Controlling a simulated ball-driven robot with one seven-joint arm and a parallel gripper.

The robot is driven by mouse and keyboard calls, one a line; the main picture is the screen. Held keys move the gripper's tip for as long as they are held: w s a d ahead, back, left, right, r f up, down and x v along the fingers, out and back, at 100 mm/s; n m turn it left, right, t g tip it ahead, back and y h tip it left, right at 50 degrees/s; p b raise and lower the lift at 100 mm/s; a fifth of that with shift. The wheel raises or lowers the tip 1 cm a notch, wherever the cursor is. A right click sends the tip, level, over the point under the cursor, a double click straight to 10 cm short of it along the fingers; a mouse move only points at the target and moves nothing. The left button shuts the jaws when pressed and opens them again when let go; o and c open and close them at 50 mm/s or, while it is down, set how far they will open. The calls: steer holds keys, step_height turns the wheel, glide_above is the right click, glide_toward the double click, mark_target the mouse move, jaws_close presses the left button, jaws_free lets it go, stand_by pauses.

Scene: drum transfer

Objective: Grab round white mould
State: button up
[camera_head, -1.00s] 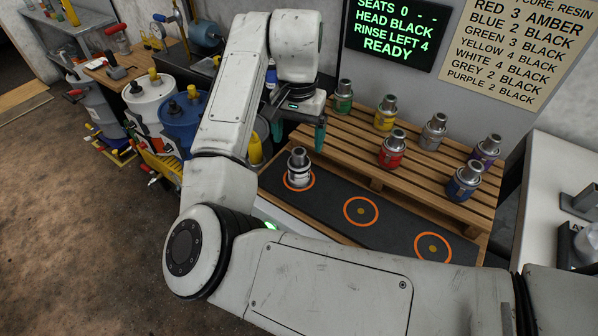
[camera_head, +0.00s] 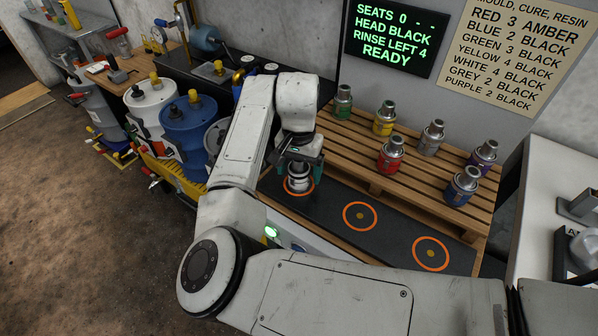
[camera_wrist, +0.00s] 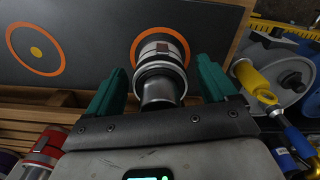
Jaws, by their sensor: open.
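The round white mould (camera_head: 299,183) stands upright on the leftmost orange ring of the dark mat (camera_head: 330,196). It has a white band and a grey metal neck. My gripper (camera_head: 303,170) is open above and around it, with its green fingers lowered to either side of the neck. In the wrist view the mould (camera_wrist: 160,70) lies between the two green fingers of my gripper (camera_wrist: 160,80), with gaps visible on both sides. The lower part of the mould hides part of its ring.
Two empty orange rings (camera_head: 361,216) lie to the right on the mat. Several coloured moulds, including a red one (camera_head: 390,154) and a blue one (camera_head: 462,186), stand on the slatted wooden rack (camera_head: 350,147) behind. Drums (camera_head: 188,126) stand at the left.

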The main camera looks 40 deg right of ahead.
steer(key=shift+c, duration=0.3)
steer(key=c, duration=1.3)
steer(key=shift+r, duration=0.1)
